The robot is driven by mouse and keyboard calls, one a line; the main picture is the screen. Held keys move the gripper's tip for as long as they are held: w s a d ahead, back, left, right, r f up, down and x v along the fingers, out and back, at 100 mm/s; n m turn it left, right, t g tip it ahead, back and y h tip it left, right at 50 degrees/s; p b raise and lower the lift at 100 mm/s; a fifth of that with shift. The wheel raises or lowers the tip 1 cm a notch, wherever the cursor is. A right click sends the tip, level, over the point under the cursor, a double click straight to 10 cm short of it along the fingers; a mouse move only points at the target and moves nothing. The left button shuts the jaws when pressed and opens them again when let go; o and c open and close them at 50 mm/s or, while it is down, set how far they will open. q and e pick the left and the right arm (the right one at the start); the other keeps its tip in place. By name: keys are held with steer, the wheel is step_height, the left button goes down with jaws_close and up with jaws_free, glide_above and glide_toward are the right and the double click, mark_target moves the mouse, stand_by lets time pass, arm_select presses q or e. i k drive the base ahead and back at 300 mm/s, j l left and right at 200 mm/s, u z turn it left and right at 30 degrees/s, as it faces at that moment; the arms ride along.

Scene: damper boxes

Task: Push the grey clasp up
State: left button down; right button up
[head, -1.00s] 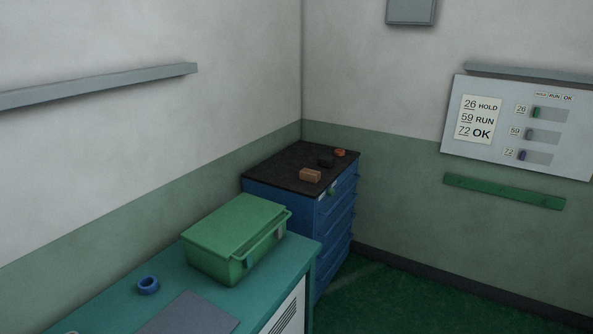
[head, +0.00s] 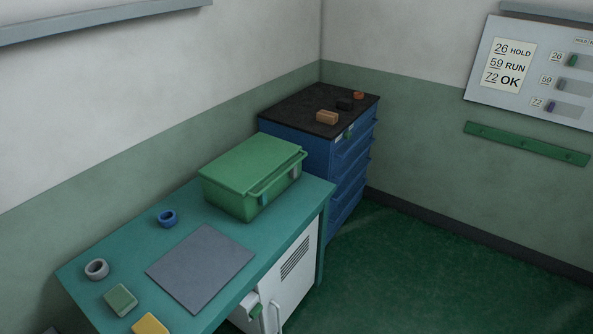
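A green lidded box (head: 228,189) stands on the far end of the teal bench, and its lid looks shut. A bar-like handle runs along the lid's front edge. A small greyish clasp (head: 265,198) shows on the box's front face, below the handle. A second pale piece (head: 295,173) sits near the front's right end. Both are too small to tell their exact position or colour. Neither of my grippers is in view.
The teal bench (head: 207,218) holds a grey mat (head: 200,267), a blue ring (head: 167,218), a grey ring (head: 97,269), a green block (head: 120,299) and a yellow block (head: 150,325). A blue drawer cabinet (head: 295,139) stands behind. The green floor (head: 430,265) at right is clear.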

mark_target(294, 172)
steer(key=i+l+z, duration=0.25)
steer(key=i+l, duration=1.15)
steer(key=i, duration=0.15)
